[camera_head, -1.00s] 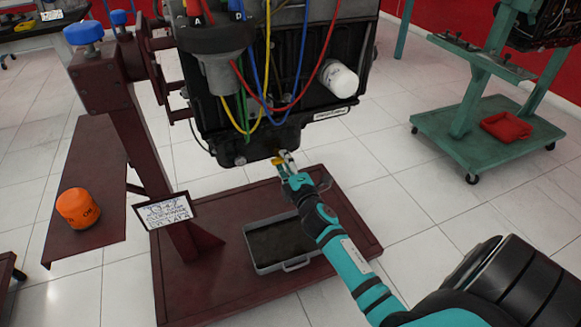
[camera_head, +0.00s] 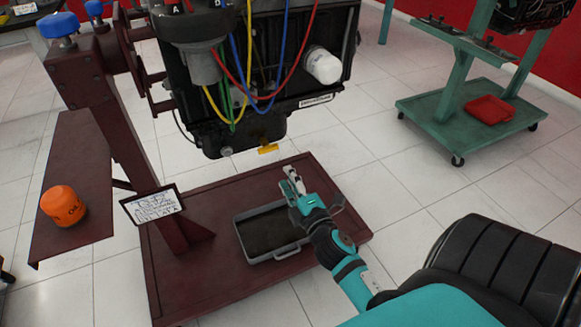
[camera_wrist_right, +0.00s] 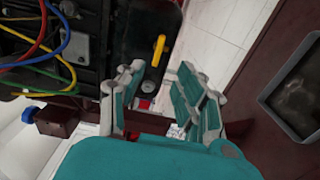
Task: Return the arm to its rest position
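My right gripper (camera_head: 292,184) is in the middle of the head view, below the engine and above the red stand base, with its arm coming in from the lower right. In the right wrist view its two fingers (camera_wrist_right: 160,98) are apart with nothing between them. A yellow piece (camera_head: 268,149) sits at the bottom edge of the black engine (camera_head: 240,130), clear of the gripper. The yellow piece also shows in the right wrist view (camera_wrist_right: 158,50), beyond the fingers. My left gripper is not in view.
A grey drain tray (camera_head: 277,256) lies on the stand's red base (camera_head: 185,290), close below the gripper. An orange oil filter (camera_head: 63,206) stands on the side shelf (camera_head: 75,165). A sign (camera_head: 152,205) is on the stand. A green trolley (camera_head: 440,123) stands right; floor between is clear.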

